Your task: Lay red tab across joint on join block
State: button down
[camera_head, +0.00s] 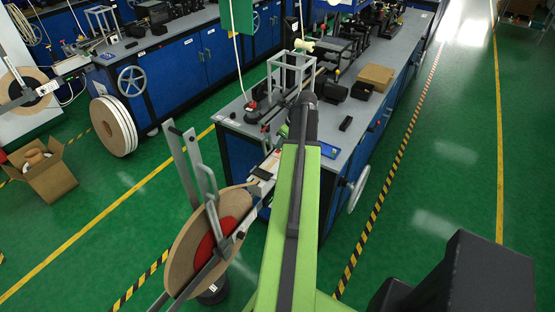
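My light green arm reaches up the middle of the head view to the near end of the bench, with a dark joint at its far end. My gripper is not discernible; the arm hides the area beyond. A pale strip and small metal parts (267,166) show just left of the arm at the bench end; I cannot tell whether these include the join block. I cannot make out a red tab or a joint. A large cardboard reel (186,246) with a red core (229,226) stands tilted on a metal frame left of my arm.
The blue bench (233,157) has a grey top with a metal frame (291,72), a brown box (376,77) and dark machine parts. An open carton (50,185) and a white-edged reel (114,126) are at left. Green floor is clear at right.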

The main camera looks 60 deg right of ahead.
aim_at(278, 159)
jog(key=shift+w+a+f, duration=0.25)
jog(key=shift+w+f, duration=0.1)
jog(key=shift+w, duration=0.2)
notch_tip(278, 159, down, 4)
jog(key=b, duration=0.4)
jog(key=shift+f, duration=0.2)
jog(key=c, duration=1.7)
grip_release()
jog(key=shift+r, duration=0.1)
jog(key=shift+r, duration=0.1)
jog(key=shift+r, duration=0.3)
jog(key=p+v, duration=1.1)
jog(key=shift+s+r, duration=0.2)
jog(key=shift+r, duration=0.05)
